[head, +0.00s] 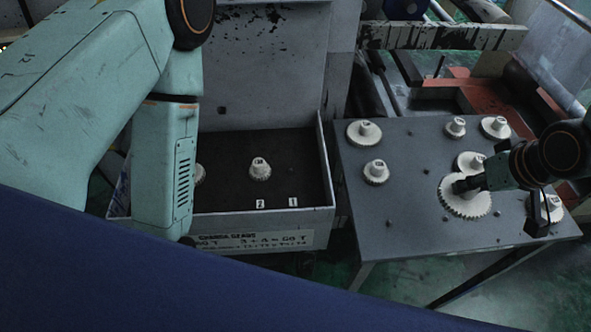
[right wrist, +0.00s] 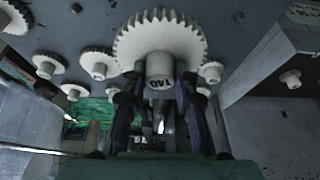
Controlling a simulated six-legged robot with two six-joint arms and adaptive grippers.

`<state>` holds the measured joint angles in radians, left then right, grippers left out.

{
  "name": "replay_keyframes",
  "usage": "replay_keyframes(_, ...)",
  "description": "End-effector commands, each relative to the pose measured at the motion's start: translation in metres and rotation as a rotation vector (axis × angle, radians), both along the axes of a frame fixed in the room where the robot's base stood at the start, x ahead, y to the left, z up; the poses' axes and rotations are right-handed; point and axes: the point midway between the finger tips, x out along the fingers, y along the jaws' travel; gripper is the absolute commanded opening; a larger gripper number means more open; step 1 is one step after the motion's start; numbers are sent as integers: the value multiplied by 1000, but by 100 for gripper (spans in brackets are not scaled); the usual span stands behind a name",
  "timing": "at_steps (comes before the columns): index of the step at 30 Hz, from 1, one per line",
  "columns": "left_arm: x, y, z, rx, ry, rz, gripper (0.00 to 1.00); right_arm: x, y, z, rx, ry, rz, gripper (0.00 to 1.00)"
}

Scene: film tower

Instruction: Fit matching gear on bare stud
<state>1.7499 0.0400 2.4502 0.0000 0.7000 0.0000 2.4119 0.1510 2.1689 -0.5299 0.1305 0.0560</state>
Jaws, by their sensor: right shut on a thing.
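The large white toothed gear (head: 466,207) is at the right table, and my right gripper (head: 470,186) is shut on its hub. In the right wrist view the gear (right wrist: 160,42) fills the top middle, with its hub between the fingers (right wrist: 165,95) of my gripper. The hub carries dark, upside-down markings. I cannot tell whether the gear touches the tabletop. In the dark bin at centre, a small gear (head: 260,169) sits behind tag 2 (head: 260,204). A bare stud (head: 291,170) stands behind tag 1 (head: 293,202). My left gripper is not visible.
The grey table (head: 400,190) bears several other white gears, such as one at its back left (head: 364,133) and one below that (head: 376,172), plus small bare studs (head: 389,223). The bin's raised wall (head: 325,160) stands left of the table. My left arm covers the bin's left end.

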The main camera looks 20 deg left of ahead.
Motion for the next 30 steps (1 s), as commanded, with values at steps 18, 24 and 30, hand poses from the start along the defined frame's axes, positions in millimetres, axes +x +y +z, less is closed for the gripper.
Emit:
replay_keyframes(18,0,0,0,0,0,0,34,1,0,0,-1,-2,-34,0)
replay_keyframes(24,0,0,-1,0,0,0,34,-10,10,-3,-5,1,-114,0)
replay_keyframes(30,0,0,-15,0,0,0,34,-22,23,-8,-3,-3,-95,0)
